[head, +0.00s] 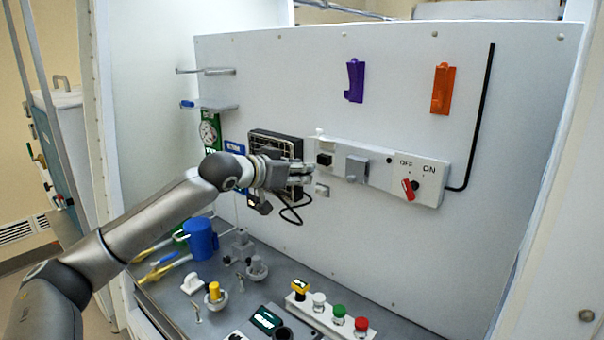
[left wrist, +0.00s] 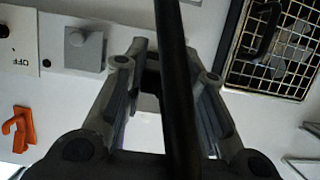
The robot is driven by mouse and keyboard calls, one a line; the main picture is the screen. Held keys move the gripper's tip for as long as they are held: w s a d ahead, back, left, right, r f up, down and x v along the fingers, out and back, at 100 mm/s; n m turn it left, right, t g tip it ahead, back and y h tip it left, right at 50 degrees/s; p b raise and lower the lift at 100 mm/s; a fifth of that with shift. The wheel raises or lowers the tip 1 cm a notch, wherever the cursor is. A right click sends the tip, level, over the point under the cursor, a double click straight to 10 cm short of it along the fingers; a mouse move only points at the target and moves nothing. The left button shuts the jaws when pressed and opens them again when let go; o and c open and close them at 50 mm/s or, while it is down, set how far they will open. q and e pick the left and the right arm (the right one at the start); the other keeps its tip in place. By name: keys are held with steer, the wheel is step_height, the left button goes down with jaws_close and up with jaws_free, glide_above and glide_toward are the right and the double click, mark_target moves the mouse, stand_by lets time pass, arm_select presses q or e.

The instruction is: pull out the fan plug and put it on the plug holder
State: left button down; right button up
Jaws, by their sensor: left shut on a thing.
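The fan (head: 262,142) is a black frame with a wire grille on the white back panel; it also shows at the upper right of the left wrist view (left wrist: 275,50). My left gripper (head: 304,178) is in front of the panel, between the fan and the white socket strip (head: 378,174). It is shut on the dark fan plug (left wrist: 150,78), largely hidden by the fingers. The black cable (head: 291,214) loops below the gripper and crosses the left wrist view (left wrist: 176,80). I cannot tell whether the plug touches the strip, or which small panel fitting is the plug holder. My right gripper is out of view.
The strip carries a black square (head: 324,159), a grey box (head: 356,168) and a red switch (head: 409,189). A small white bracket (head: 321,190) is below the strip. Purple (head: 354,80) and orange (head: 442,88) hooks hang above. Buttons and a blue mug (head: 201,240) stand below.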

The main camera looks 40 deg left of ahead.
arm_select(q)
steer(key=shift+s+a+f+b, duration=0.15)
steer(key=shift+s+b, duration=0.45)
steer(key=shift+s, duration=0.55)
stand_by(0.5)
